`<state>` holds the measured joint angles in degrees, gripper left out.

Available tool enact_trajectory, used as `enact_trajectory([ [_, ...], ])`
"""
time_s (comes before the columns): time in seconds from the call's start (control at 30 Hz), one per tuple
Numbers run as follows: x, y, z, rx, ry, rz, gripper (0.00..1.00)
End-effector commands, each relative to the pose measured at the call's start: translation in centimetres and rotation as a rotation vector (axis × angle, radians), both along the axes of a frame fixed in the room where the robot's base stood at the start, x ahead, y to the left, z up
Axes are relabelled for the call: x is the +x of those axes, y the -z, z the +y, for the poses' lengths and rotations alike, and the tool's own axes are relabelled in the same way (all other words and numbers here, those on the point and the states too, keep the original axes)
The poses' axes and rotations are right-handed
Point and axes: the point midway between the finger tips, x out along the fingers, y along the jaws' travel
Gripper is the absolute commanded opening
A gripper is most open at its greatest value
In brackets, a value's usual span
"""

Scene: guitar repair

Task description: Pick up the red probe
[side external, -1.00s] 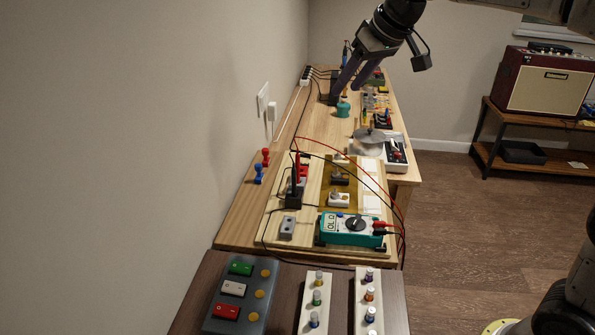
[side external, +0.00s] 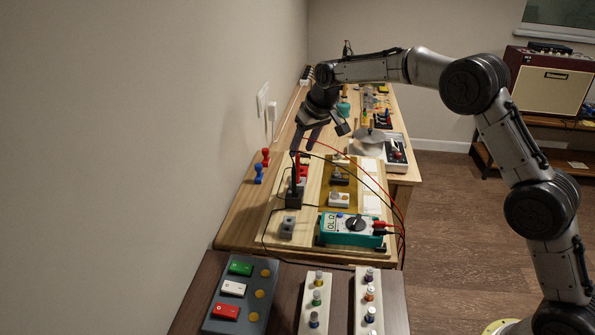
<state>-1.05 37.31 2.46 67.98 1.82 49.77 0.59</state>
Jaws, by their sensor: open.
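The red probe (side external: 298,168) stands upright in a dark holder (side external: 294,198) on a light wooden board. A red lead and a black lead run from this spot over to the teal multimeter (side external: 345,231). My gripper (side external: 303,147) points down just above and behind the probe's top, with its two dark fingers apart and nothing seen between them. In this view the fingertips look close to the probe's upper end; whether they touch it I cannot tell.
Red and blue pegs (side external: 262,166) stand left of the board, near the wall. A round grey disc (side external: 369,135) lies behind the board. A switch box (side external: 240,296) stands in front.

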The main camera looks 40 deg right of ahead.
Motion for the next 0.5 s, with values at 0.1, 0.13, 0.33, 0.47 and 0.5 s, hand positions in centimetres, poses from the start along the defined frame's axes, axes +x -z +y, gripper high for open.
enact_trajectory([
  [0.1, 0.3, 0.9, 0.1, 0.000, 0.000, 0.000, 0.51],
  [0.13, 0.4, 1.0, 0.1, 0.000, 0.000, 0.000, 0.51],
  [0.33, 0.6, 2.2, 0.2, 0.000, 0.000, 0.002, 0.51],
  [0.47, 0.8, 4.1, 0.4, 0.000, -0.001, 0.004, 0.51],
  [0.5, 1.0, 4.7, 0.4, 0.000, 0.000, 0.003, 0.51],
])
